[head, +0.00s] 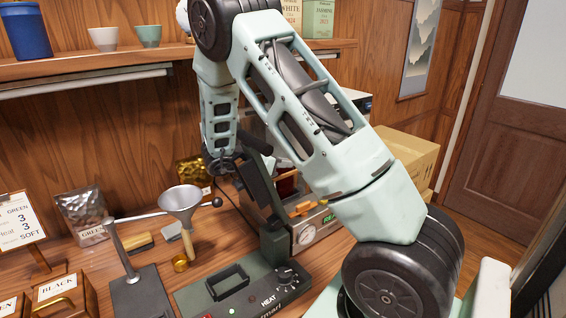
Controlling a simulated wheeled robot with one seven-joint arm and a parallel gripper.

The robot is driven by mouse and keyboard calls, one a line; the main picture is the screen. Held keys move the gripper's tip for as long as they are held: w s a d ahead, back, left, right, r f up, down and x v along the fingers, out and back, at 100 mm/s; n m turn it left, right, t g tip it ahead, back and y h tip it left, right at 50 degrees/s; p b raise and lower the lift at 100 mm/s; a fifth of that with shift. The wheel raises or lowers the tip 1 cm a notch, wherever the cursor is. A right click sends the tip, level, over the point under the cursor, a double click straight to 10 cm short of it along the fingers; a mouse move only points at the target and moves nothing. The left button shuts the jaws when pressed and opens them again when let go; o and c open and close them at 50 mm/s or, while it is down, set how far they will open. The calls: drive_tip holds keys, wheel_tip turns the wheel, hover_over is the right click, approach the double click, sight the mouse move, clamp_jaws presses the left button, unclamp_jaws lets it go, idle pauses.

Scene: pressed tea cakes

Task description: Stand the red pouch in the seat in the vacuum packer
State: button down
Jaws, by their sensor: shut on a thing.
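A dark red patch, which I take as the red pouch (287,184), shows between the upright black sealer arm and my pale green arm. Most of it is hidden, and I cannot tell whether it rests in the seat. My gripper (225,163) points down left of the red patch, partly behind the sealer's raised arm. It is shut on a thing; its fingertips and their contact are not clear.
A heat sealer (240,290) with a raised arm stands in front of the packer. A funnel (181,203), a ball-ended lever (165,212), a silver green-tea pouch (84,213) and a gold pouch (190,170) are to the left. A cardboard box (405,155) is at right.

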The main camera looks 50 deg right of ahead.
drive_tip(key=shift+w, duration=0.1)
drive_tip(key=c, duration=1.5)
unclamp_jaws()
drive_tip(key=shift+o, duration=0.2)
drive_tip(key=b+v, duration=0.2)
drive_tip(key=v, duration=1.5)
drive_tip(key=shift+w+a, duration=0.15)
drive_tip(key=shift+a, duration=0.05)
